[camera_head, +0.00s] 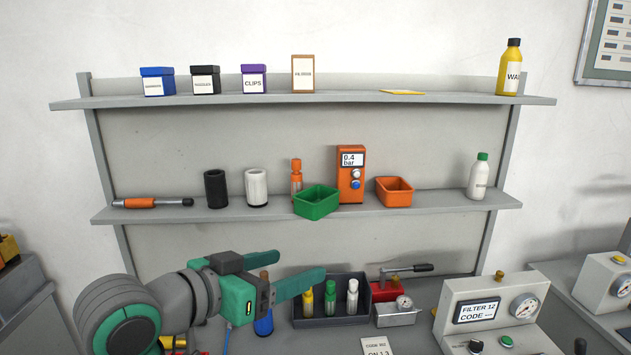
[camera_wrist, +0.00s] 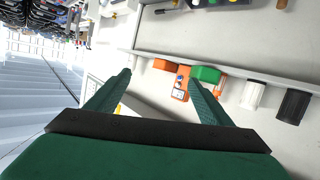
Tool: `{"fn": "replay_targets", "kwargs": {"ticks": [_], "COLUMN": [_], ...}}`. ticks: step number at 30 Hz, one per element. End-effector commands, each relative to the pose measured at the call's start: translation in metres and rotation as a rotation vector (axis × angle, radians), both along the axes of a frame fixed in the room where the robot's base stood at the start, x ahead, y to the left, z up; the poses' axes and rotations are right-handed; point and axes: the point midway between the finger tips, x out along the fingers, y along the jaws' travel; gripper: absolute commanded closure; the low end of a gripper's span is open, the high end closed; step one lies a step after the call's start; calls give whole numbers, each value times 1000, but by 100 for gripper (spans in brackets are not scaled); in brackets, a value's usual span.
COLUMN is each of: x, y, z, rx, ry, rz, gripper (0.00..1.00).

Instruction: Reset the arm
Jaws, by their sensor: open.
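My gripper (camera_head: 286,272) is at the lower left of the head view, in front of the shelf unit and above the bench. Its two green fingers are apart and point right, with nothing visible between them. In the wrist view my gripper (camera_wrist: 160,95) also shows spread fingers with an empty gap. My arm reaches in from the lower left and hides part of the bench. A blue bottle-like item (camera_head: 263,323) shows partly below the gripper.
The middle shelf (camera_head: 420,201) holds a green bin (camera_head: 317,202), an orange bin (camera_head: 394,191) and a gauge box (camera_head: 351,174). A dark tray (camera_head: 340,318) with small bottles stands just right of the gripper. A filter tester (camera_head: 490,312) stands at lower right.

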Motion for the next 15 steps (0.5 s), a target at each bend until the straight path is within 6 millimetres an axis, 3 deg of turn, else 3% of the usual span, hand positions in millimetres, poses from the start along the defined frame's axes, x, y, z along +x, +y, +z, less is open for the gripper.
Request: {"fn": "replay_targets", "kwargs": {"ticks": [8,15], "x": [23,41], "y": [-13,-25], "z": [-45,-109], "rx": [-161,-332], "ry": [5,15], "rz": [54,156], "gripper": [26,26]}}
